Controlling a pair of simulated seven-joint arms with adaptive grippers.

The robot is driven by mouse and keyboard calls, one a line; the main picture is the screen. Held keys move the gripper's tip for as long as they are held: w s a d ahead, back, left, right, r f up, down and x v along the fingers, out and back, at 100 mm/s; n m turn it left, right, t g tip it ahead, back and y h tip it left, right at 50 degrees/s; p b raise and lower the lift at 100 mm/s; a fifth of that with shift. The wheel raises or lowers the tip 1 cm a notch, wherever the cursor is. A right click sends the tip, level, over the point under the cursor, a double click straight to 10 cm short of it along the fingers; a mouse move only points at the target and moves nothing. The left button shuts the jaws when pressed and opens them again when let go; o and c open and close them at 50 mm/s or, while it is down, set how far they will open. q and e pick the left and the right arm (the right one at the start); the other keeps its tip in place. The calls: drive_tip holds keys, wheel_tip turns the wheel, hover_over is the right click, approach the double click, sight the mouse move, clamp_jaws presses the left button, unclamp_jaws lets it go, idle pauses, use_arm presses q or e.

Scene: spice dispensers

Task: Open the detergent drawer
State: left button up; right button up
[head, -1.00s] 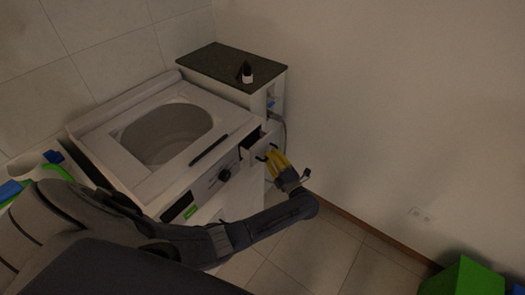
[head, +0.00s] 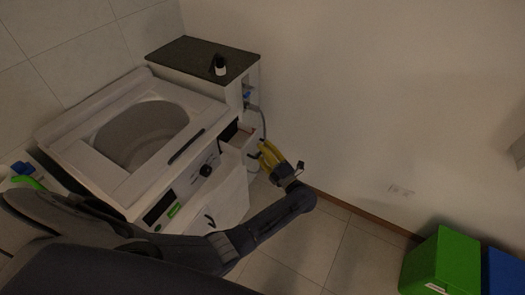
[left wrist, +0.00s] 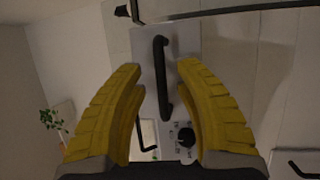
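The detergent drawer (head: 240,139) is at the right end of the washing machine's front panel in the head view. It stands pulled out, with a dark opening (head: 229,131) behind its pale front. In the left wrist view its front (left wrist: 182,42) carries a black bar handle (left wrist: 162,80). My left gripper (head: 264,149) is just right of the drawer front. In the left wrist view its yellow fingers (left wrist: 159,72) are spread on either side of the handle, with gaps and nothing held. My right gripper is not in view.
The washing machine (head: 75,128) has a control knob (head: 206,170) left of the drawer. A dark-topped cabinet (head: 190,55) with a small bottle (head: 220,66) stands behind. A hose (head: 262,118) hangs beside it. A green bin (head: 440,262) and blue bin (head: 503,272) stand at the right; the floor between is clear.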

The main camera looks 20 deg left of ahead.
use_arm(q)
drive_tip(key=v, duration=0.7)
drive_tip(key=shift+s+d, duration=0.2)
drive_tip(key=shift+f, duration=0.15)
idle(0.5)
